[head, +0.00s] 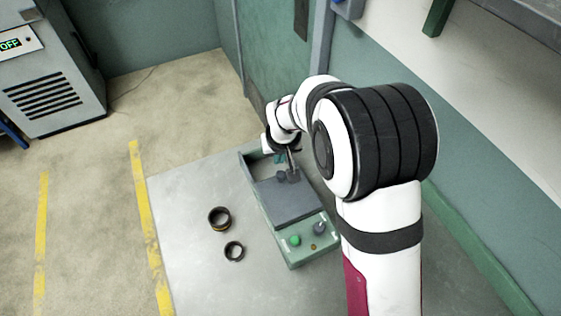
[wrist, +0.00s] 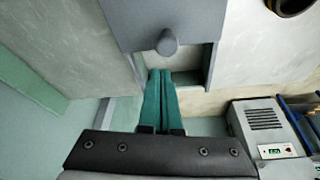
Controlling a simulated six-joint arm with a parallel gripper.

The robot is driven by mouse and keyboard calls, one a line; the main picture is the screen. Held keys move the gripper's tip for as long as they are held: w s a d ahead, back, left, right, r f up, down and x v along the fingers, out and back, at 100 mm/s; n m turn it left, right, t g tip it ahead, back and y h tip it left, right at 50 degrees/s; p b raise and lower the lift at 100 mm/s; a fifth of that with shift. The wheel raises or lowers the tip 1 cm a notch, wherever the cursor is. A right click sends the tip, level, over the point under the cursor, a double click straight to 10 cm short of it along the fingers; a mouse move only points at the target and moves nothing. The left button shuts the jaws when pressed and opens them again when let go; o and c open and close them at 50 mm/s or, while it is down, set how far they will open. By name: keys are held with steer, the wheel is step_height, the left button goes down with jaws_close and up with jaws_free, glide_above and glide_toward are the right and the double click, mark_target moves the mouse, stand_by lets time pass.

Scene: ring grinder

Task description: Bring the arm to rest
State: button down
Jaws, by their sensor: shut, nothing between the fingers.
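My arm reaches over the green ring grinder (head: 272,222) in the head view. My gripper (head: 281,159) is at the far end of the grinder, close to the grey knob on its grey cover (head: 296,204). In the wrist view the two green fingers (wrist: 161,73) lie side by side, shut with nothing between them. The knob (wrist: 167,43) stands just beyond the fingertips in that view. I cannot tell whether the fingers touch the grinder. Part of the grinder is hidden behind my arm in the head view.
Two dark rings, one larger (head: 219,209) and one smaller (head: 234,243), lie on the grey table (head: 185,250) left of the grinder. The grinder's front has a green button (head: 295,240) and a dark knob (head: 320,228). A grey cabinet (head: 55,85) stands at the far left.

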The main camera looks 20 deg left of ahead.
steer(key=w+a+r+v, duration=0.1)
steer(key=v, duration=0.9)
steer(key=s+d+r+m, duration=0.1)
steer(key=s+d+m, duration=0.15)
steer(key=d, duration=0.35)
steer(key=s+d+r+m, duration=0.2)
steer(key=s+d, duration=0.2)
steer(key=d, duration=0.3)
steer(key=s+d+m+g, duration=0.1)
steer(key=s+d+m, duration=0.2)
steer(key=s, duration=0.6)
steer(key=s+d+m+g, duration=0.2)
steer(key=s+d+m, duration=0.2)
steer(key=s, duration=0.6)
steer(key=d+f, duration=0.1)
steer(key=d, duration=0.1)
steer(key=shift+d, duration=0.3)
steer(key=c, duration=1.5)
jaws_free()
steer(key=shift+s, duration=0.1)
steer(key=shift+c, duration=0.2)
